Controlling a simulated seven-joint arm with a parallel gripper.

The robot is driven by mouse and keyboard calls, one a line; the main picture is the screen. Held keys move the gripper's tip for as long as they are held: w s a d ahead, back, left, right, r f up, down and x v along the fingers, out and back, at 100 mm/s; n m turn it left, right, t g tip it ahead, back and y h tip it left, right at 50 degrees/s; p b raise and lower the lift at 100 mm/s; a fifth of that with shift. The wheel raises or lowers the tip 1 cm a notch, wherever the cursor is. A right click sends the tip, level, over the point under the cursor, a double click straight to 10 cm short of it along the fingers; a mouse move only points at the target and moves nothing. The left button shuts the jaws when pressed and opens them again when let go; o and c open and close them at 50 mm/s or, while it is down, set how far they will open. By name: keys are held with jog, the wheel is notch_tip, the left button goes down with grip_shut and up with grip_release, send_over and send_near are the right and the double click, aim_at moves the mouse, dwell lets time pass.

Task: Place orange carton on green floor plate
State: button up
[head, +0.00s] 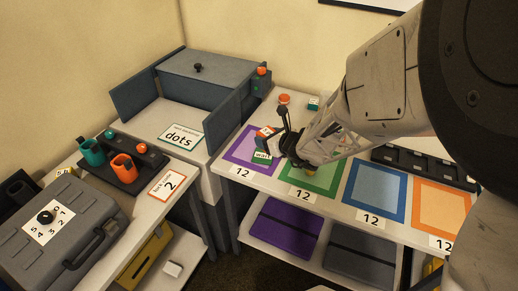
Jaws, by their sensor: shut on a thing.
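My gripper (298,156) reaches down over the green floor plate (325,181), near its upper left part. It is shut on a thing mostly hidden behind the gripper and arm. A small orange-yellow patch (310,167) shows just under the gripper, over the green plate; it looks like part of the orange carton. I cannot tell whether it touches the plate. Left of the gripper, a red-orange block (265,132) with a white label sits with other blocks on the purple plate (240,150).
A green block labelled "wall" (262,156) lies close to my gripper's left. The blue plate (376,193) and orange plate (442,208) are empty where visible. A black rack (405,164) stands behind them. A grey cabinet (205,75) is at the left back.

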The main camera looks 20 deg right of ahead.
jog(key=s+a+f, duration=0.1)
jog(key=s+f, duration=0.2)
jog(key=s, duration=0.9)
jog(key=shift+a, duration=0.4)
jog(key=shift+f, duration=0.1)
send_over(263, 156)
jog(key=shift+s+f, duration=0.35)
jog(key=shift+f, duration=0.35)
jog(key=shift+w+d, duration=0.1)
jog(key=shift+w, duration=0.35)
jog(key=shift+f, duration=1.8)
jog(key=shift+f, duration=0.1)
